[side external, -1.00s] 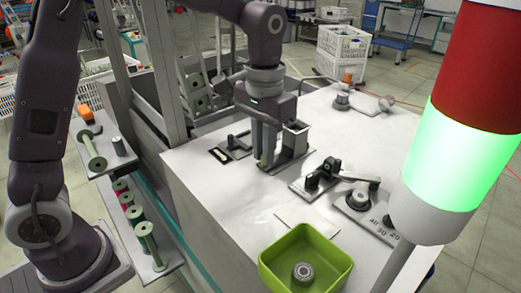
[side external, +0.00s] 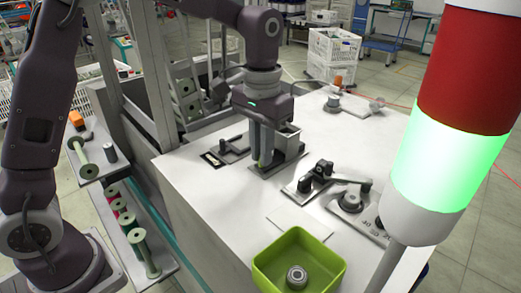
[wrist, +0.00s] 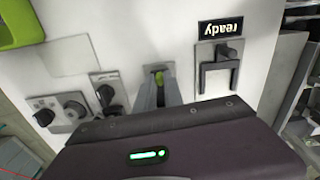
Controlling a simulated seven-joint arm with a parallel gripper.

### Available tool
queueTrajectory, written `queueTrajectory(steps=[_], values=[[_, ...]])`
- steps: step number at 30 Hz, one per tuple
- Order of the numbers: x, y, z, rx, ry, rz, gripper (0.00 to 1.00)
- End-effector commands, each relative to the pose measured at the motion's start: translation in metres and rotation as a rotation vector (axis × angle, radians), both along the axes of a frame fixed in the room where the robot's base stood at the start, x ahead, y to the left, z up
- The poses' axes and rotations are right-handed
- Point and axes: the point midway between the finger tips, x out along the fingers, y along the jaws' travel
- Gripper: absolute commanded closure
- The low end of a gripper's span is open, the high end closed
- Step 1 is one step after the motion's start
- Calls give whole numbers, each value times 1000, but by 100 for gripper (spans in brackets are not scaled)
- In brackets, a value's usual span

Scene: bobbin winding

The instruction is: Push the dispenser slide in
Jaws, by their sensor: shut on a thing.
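The dispenser (side external: 287,139) is a grey open-topped box on a dark base plate on the white bench, in the side view. My gripper (side external: 260,163) points straight down beside it, on its left, with its fingers low over the base plate. In the wrist view my fingers (wrist: 158,88) are close together around a small green piece (wrist: 158,73), which looks like the tab of the dispenser slide. My gripper is shut on this piece. The rest of the slide and most of the dispenser are hidden behind my fingers and hand in the wrist view.
A lever mechanism (side external: 315,178) and a dial (side external: 352,200) stand right of the dispenser. A green bin (side external: 258,268) holds a metal part.

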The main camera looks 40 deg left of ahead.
Motion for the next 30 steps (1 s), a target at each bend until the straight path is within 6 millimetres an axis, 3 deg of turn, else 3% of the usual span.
queueTrajectory(steps=[30], values=[[24,-3,0,-1,-1,0,100]])
